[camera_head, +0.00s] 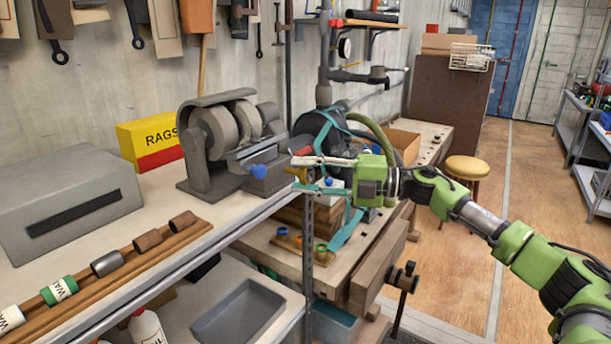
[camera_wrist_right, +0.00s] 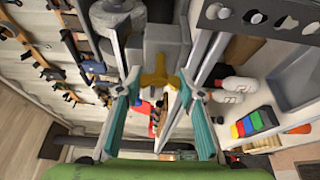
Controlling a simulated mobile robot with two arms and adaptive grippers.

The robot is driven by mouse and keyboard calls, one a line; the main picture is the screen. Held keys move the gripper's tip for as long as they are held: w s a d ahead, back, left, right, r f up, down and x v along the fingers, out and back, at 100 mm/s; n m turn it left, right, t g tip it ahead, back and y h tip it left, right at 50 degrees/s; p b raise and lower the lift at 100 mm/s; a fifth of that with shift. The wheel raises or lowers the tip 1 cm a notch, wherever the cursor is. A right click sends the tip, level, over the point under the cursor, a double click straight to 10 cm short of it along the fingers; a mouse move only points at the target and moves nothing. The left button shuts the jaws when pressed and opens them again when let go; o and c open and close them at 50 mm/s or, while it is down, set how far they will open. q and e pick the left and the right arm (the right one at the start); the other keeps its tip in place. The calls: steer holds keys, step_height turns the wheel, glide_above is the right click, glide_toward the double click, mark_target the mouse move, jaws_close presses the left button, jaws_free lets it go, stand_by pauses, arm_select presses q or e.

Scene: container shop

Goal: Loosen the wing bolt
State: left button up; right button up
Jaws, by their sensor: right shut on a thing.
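The wing bolt (camera_head: 296,173) is a small yellow-gold piece with two wings at the front of the grey bench grinder (camera_head: 212,128). In the right wrist view the wing bolt (camera_wrist_right: 158,79) sits on the grinder's grey block (camera_wrist_right: 162,48). My right gripper (camera_head: 301,176) reaches in from the right, with one finger above and one below the wing bolt. In the wrist view its teal fingers stand on either side of the bolt, and the right gripper (camera_wrist_right: 160,84) is shut on it. My left gripper is not in view.
A blue knob (camera_head: 258,172) sits just left of the wing bolt on the grinder. A perforated metal post (camera_head: 308,240) rises just below my gripper. A yellow RAGS box (camera_head: 150,140) and a grey case (camera_head: 65,200) stand left. A wooden workbench (camera_head: 365,245) lies behind.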

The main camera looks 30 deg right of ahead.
steer(key=o, duration=1.1)
steer(key=shift+v, duration=6.05)
